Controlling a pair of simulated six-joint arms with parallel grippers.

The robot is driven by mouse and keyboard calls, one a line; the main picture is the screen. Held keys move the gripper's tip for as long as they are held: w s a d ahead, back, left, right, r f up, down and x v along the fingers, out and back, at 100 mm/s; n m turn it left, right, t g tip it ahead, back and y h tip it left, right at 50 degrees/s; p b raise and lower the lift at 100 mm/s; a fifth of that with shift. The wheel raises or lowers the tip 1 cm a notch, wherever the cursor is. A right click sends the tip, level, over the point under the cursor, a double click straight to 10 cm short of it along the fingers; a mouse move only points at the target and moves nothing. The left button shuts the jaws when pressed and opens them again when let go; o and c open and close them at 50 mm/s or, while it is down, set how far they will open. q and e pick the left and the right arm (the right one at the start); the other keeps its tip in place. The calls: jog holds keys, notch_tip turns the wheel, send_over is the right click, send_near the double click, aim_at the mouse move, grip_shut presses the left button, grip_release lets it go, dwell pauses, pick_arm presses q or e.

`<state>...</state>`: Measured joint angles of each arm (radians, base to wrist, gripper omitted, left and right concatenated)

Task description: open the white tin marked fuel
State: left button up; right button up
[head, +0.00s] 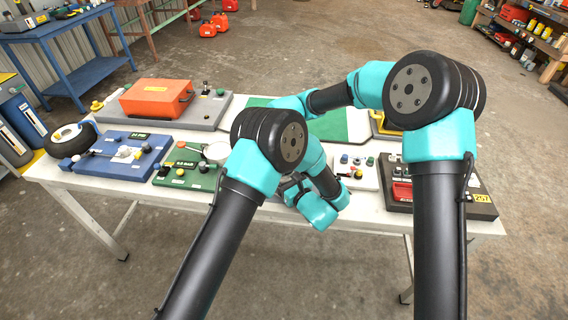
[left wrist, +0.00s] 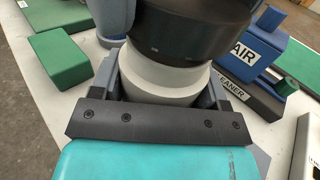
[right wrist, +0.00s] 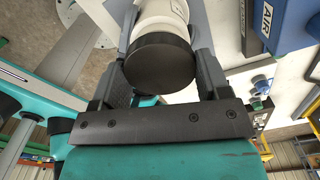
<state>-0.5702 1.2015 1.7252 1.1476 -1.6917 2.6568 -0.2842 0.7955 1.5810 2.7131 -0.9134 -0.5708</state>
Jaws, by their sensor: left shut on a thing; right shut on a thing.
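In the left wrist view a pale, white-grey round tin (left wrist: 165,85) stands between the fingers of my left gripper (left wrist: 163,72), which is shut on it. A large dark round part covers the top of that view, above the tin. In the right wrist view my right gripper (right wrist: 160,70) is shut around a black round cap (right wrist: 160,62), with a white cylindrical part (right wrist: 160,12) beyond it. No fuel marking shows on the tin. In the head view my arms hide the tin and most of both grippers.
On the white table are an orange box (head: 157,98), a blue board (head: 115,153), a white plate with knobs (head: 350,172) and a dark case (head: 470,203). A green block (left wrist: 60,58) and a blue AIR block (left wrist: 245,60) lie near the left gripper.

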dwell(0.3)
jog(key=shift+r, duration=2)
pick_arm(q)
jog(key=o, duration=1.8)
jog(key=shift+s+d, duration=0.1)
jog(key=v, duration=1.1)
jog(key=shift+s+d, duration=0.2)
jog(key=shift+s, duration=0.1)
